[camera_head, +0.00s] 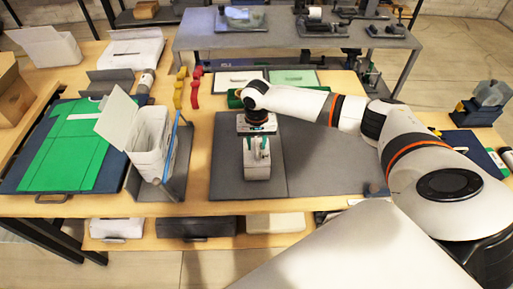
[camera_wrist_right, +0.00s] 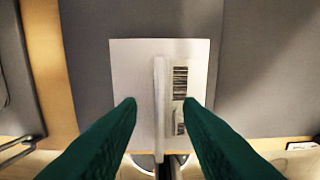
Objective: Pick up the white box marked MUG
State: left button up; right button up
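A small white box (camera_head: 257,174) stands on the grey mat near the front of the table. In the right wrist view its pale top (camera_wrist_right: 136,70) shows a thin upright white strip (camera_wrist_right: 158,90) and a barcode label (camera_wrist_right: 181,85). I cannot read the word MUG on it. My right gripper (camera_head: 257,150) is directly above the box, pointing down. Its two green fingers are apart, one on each side of the strip, with clear space between each fingertip and the strip. The gripper partly hides the box in the head view. My left gripper is not in view.
A white open bin (camera_head: 150,150) stands left of the mat, beside a folded green garment (camera_head: 68,150) on a dark board. Red and yellow pieces (camera_head: 195,88) stand behind. The grey mat (camera_head: 320,160) right of the box is clear.

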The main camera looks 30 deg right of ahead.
jog(key=shift+c, duration=0.2)
grip_shut()
dwell(1.1)
